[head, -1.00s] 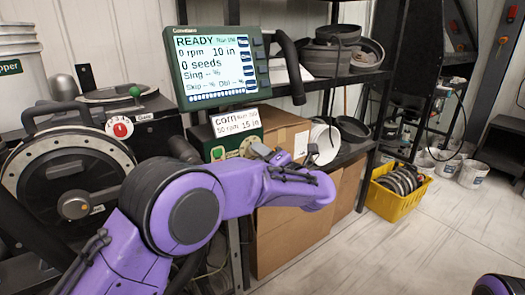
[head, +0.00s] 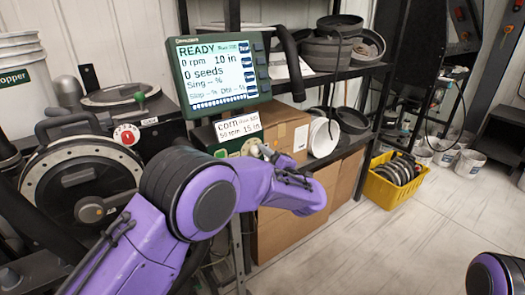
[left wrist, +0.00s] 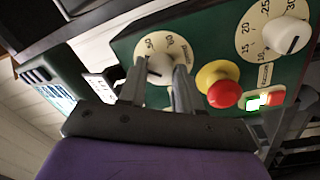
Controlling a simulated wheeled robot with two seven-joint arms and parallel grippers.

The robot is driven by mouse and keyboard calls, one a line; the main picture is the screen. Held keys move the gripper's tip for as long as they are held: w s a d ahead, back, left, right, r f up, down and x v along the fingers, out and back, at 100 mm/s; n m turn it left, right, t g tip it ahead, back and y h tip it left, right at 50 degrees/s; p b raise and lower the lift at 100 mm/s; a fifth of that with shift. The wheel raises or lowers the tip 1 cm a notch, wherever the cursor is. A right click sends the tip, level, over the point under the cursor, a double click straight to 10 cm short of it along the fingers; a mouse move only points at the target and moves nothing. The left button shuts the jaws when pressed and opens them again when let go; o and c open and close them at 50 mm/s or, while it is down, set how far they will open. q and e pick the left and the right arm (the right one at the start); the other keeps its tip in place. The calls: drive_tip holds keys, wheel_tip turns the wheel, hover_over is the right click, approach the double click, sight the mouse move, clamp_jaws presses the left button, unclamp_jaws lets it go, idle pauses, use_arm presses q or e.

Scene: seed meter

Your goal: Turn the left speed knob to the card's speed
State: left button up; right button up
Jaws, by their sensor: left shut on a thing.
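The left speed knob (left wrist: 160,69) is a round dial with a pale numbered ring on a green panel. My left gripper (left wrist: 157,80) has one finger on each side of it and is shut on it. In the head view my purple left arm hides most of the gripper and knob. The card (head: 238,127) stands above the panel and appears to read corn, 50 rpm, 15 in. The screen (head: 213,72) reads READY, 0 rpm, 10 in, 0 seeds. My right gripper is out of view.
Right of the held knob are a red button (left wrist: 224,94) on a yellow collar, a lit green switch (left wrist: 264,99) and a second numbered knob (left wrist: 286,36). A round seed meter (head: 85,185) stands at left. Cardboard boxes (head: 290,225) stand under the shelf.

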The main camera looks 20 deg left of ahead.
use_arm(q)
drive_tip(key=m+p, duration=0.2)
drive_tip(key=m, duration=0.1)
drive_tip(key=shift+m, duration=0.4)
drive_tip(key=shift+s+f+m+h+p, duration=0.1)
drive_tip(key=shift+m+h+p, duration=0.3)
drive_tip(key=shift+m+p, duration=1)
drive_tip(key=shift+m+b, duration=0.3)
drive_tip(key=shift+m, duration=0.1)
drive_tip(key=o, duration=1)
drive_tip(key=shift+o, duration=0.2)
